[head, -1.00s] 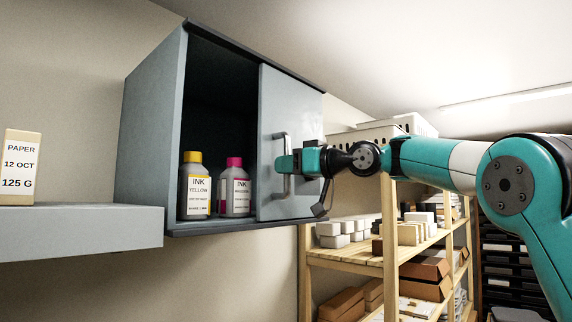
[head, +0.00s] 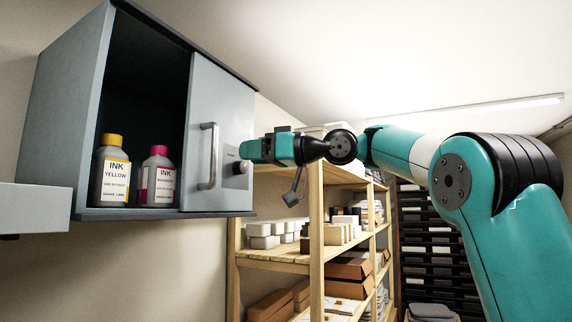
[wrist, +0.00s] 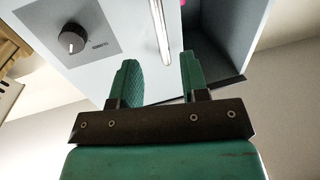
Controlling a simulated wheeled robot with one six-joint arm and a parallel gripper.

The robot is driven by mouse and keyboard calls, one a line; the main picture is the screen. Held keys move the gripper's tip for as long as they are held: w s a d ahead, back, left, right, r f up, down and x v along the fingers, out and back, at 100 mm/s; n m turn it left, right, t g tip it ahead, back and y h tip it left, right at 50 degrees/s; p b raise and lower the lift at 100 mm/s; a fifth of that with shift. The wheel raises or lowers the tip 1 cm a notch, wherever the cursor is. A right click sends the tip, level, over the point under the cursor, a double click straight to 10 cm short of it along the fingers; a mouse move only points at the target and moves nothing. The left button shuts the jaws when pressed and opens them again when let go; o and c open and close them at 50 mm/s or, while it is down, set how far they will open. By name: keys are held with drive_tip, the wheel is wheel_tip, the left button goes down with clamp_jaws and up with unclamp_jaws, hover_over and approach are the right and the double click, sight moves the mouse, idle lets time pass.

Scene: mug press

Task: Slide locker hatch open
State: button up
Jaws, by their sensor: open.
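The grey locker (head: 72,110) hangs on the wall with its left half open. Its flat hatch (head: 225,110) covers the right half and carries a vertical bar handle (head: 209,155). My gripper (head: 243,151) is open and empty, just right of the handle and apart from it, in front of the knob. In the wrist view, the two green fingers of my gripper (wrist: 158,75) stand apart, and the handle (wrist: 160,32) lies beyond the fingertips. The hatch (wrist: 115,50) also shows there.
A yellow-capped ink bottle (head: 113,171) and a magenta-capped one (head: 158,177) stand in the locker's open half. A round knob (head: 240,167) sits right of the handle. A grey shelf (head: 35,209) juts out at left. A wooden rack (head: 316,230) with boxes stands beyond my arm.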

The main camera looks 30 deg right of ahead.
drive_tip(key=b+v, duration=0.1)
drive_tip(key=v, duration=0.6)
drive_tip(key=shift+s+d, duration=0.25)
drive_tip(key=s+a+f+m+g+h+b, duration=0.1)
drive_tip(key=s+a+f+g, duration=0.1)
drive_tip(key=a+f, duration=0.45)
drive_tip(key=s+a+f+m+g+h, duration=0.15)
drive_tip(key=a+f, duration=0.25)
drive_tip(key=f, duration=0.6)
drive_tip(key=s+a+f+g+h+b, duration=0.1)
drive_tip(key=s+a+f+g, duration=0.15)
drive_tip(key=a+f, duration=0.45)
drive_tip(key=s+d+f+g+h, duration=0.1)
drive_tip(key=s+f+g+h, duration=0.3)
drive_tip(key=s+f, duration=1.6)
drive_tip(key=f+n+g+b, duration=0.1)
drive_tip(key=g, duration=0.2)
drive_tip(key=shift+s+d+f, duration=0.15)
drive_tip(key=shift+s+f, duration=0.05)
drive_tip(key=shift+f, duration=0.1)
drive_tip(key=shift+h, duration=0.25)
